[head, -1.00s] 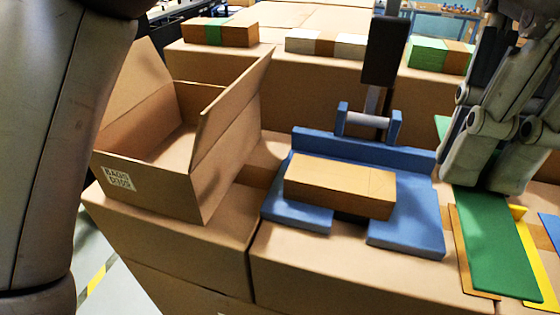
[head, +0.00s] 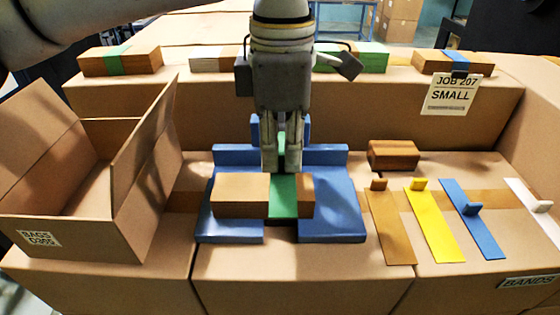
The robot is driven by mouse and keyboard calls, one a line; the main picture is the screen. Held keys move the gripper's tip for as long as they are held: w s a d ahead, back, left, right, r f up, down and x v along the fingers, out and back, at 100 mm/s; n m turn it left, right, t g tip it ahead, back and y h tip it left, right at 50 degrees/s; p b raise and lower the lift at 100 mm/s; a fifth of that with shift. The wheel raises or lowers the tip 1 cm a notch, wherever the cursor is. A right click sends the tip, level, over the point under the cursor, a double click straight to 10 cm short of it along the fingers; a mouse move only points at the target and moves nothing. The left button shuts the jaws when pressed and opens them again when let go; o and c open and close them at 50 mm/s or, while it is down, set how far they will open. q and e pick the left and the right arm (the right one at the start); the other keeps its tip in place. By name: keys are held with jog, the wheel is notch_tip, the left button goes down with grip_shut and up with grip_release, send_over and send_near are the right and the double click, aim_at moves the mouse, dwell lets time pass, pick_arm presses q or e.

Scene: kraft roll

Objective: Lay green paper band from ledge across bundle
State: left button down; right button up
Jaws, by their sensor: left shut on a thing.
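The kraft-brown bundle (head: 240,190) lies flat in the blue jig (head: 335,215). The green paper band (head: 284,205) runs front to back over the bundle, right of its middle, and shows over its top and front side. Its rear part rises behind the fingers of my left gripper (head: 281,168). That gripper points down over the bundle's back edge and is shut on the band. I cannot tell whether the band touches the bundle all along. My right gripper is out of view.
Brown (head: 390,225), yellow (head: 432,225), blue (head: 472,222) and white (head: 538,205) bands lie on the right, by a brown block (head: 394,154). An open carton (head: 75,240) stands left. Banded bundles and a job card (head: 451,95) are on the back ledge (head: 400,105).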

aim_at(279, 166)
pick_arm(q)
jog(key=f, duration=0.3)
jog(key=shift+w+a+f, duration=0.2)
jog(key=shift+f, duration=0.05)
jog(key=shift+d, duration=0.1)
jog(key=shift+s+f, duration=0.1)
jog(key=shift+f, duration=0.15)
jog(key=c, duration=1.6)
grip_release()
jog(key=shift+r, duration=0.1)
jog(key=shift+r, duration=0.1)
notch_tip(279, 166, up, 12)
jog(key=shift+r+b, duration=0.1)
jog(key=shift+b, duration=0.25)
